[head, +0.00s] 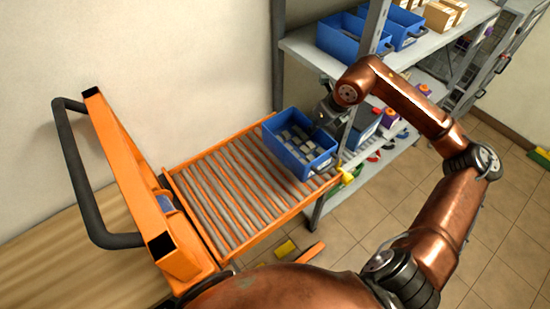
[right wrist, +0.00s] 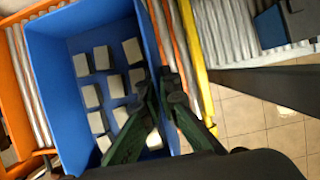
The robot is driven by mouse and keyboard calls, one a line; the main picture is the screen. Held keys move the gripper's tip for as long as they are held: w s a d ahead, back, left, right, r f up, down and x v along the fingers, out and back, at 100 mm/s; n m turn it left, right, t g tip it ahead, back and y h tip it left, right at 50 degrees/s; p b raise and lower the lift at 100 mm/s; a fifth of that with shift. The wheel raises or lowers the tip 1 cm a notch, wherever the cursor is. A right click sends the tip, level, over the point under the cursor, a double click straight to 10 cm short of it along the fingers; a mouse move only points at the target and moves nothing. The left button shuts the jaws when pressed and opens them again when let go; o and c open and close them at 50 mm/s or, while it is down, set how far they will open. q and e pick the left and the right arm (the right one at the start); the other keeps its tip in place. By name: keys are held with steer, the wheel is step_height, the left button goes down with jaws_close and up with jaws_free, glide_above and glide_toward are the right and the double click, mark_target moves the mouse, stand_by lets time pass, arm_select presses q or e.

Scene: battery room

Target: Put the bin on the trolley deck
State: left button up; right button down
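The blue bin (head: 312,165), with several grey blocks inside, is at the right end of the trolley's orange-framed roller deck (head: 225,190). It looks level and over the rollers; I cannot tell whether its whole base rests on them. In the right wrist view the bin (right wrist: 55,85) fills the left half. My right gripper (head: 325,118) is at the bin's upper right rim. In the right wrist view its two fingers (right wrist: 166,88) come together on either side of the bin's wall, one inside and one outside. My left gripper is not in view.
A grey shelf rack (head: 310,50) stands right of the trolley, with more blue bins (head: 345,42) and cartons (head: 440,17) on top. A yellow piece (head: 345,172) sits at the deck's right end. The trolley's black handle (head: 75,170) is at left. Most of the deck is clear.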

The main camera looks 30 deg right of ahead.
mark_target(297, 137)
steer(key=a, duration=0.1)
steer(key=w+a+f, duration=0.1)
steer(key=a, duration=0.2)
steer(key=shift+w+a+f, duration=0.15)
steer(key=shift+w+f, duration=0.1)
steer(key=shift+f, duration=0.1)
steer(key=a+f, duration=0.1)
steer(key=f, duration=0.1)
steer(key=w+a+f, duration=0.1)
steer(key=a, duration=0.1)
steer(key=a+f, duration=0.1)
steer(key=f, duration=0.1)
steer(key=shift+w+a+f, duration=0.2)
steer(key=shift+a+f, duration=0.05)
steer(key=shift+f, duration=0.05)
steer(key=f, duration=0.1)
steer(key=f+b, duration=0.1)
steer(key=f, duration=0.1)
steer(key=shift+a+f, duration=0.1)
steer(key=shift+a, duration=0.25)
steer(key=shift+d+f, duration=0.1)
steer(key=shift+f, duration=0.15)
steer(key=c, duration=2.7)
jaws_free()
steer(key=shift+f, duration=0.2)
steer(key=o, duration=0.5)
steer(key=shift+o, duration=0.2)
steer(key=shift+r, duration=0.2)
steer(key=p+v, duration=0.1)
steer(key=v, duration=1.1)
